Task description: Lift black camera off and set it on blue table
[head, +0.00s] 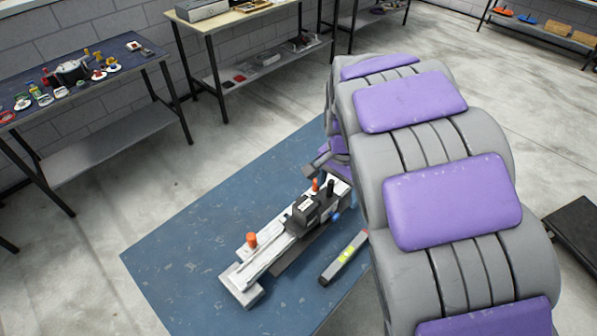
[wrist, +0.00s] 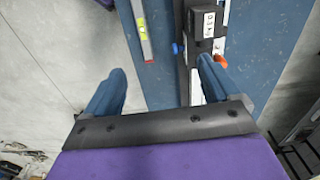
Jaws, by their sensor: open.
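The black camera (head: 305,213) sits on a long grey-and-white rail rig (head: 268,255) on a blue mat-like surface (head: 185,250). The right finger overlaps the rig in the picture, just below the camera; I see no contact with the camera. A table with a dark blue top (head: 140,52) stands at the left in the head view.
A level-like bar with a yellow-green patch (head: 344,257) lies beside the rig. Orange knobs (head: 251,240) stick up from the rig. Small items crowd the blue-topped table (head: 72,70). A second table (head: 225,20) stands behind. The floor (head: 90,270) at left is clear.

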